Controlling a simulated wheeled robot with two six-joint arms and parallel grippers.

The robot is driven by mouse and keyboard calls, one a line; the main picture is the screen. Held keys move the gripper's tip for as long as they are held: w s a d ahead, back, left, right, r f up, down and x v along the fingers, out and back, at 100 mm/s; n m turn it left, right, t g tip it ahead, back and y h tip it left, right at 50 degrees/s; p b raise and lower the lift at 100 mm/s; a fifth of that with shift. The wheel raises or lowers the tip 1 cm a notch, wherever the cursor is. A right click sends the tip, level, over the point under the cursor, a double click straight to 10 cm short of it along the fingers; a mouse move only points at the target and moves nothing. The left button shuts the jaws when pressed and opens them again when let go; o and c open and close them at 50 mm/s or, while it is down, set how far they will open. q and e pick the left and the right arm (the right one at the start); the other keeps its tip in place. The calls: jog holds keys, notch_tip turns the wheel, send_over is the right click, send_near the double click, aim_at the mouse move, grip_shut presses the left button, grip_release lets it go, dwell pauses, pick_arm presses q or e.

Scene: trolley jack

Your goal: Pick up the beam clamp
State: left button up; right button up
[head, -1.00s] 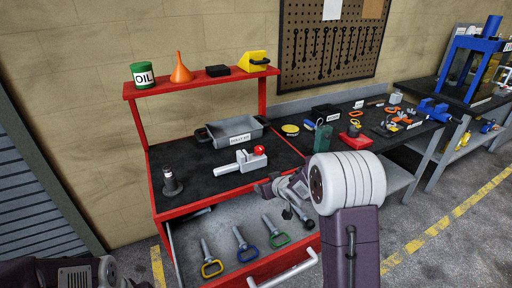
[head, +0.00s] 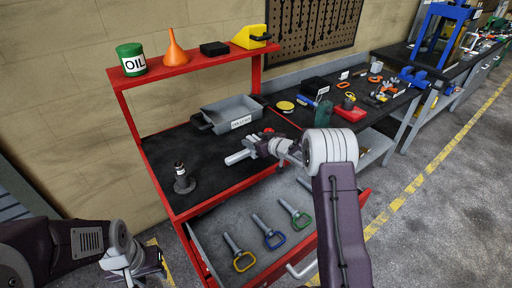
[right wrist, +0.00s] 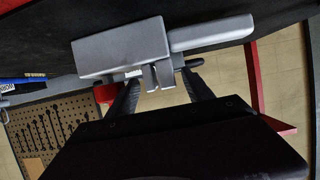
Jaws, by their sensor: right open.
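A grey block-shaped tool with a red knob, which I take to be the beam clamp (head: 240,157), lies on the black top of the red trolley. My right gripper (head: 272,146) is at its right end in the head view and hides part of it. In the right wrist view the clamp's grey body (right wrist: 122,50) fills the upper middle. The open dark fingers of my right gripper (right wrist: 160,85) reach up to the clamp, apart from each other; I cannot tell whether they touch it. My left gripper (head: 148,268) is low at the left, away from the clamp; its jaws are unclear.
A grey tray (head: 233,113) stands behind the clamp and a dark bottle jack (head: 183,180) to its left. The trolley's open drawer (head: 225,262) holds three pins with coloured handles. The upper red shelf (head: 190,67) carries an oil can and a funnel.

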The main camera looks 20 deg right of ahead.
aim_at(250, 137)
jog(key=shift+x, duration=1.95)
jog(key=shift+s+a+r, duration=0.15)
jog(key=shift+r, duration=0.05)
jog(key=c, duration=0.7)
grip_shut()
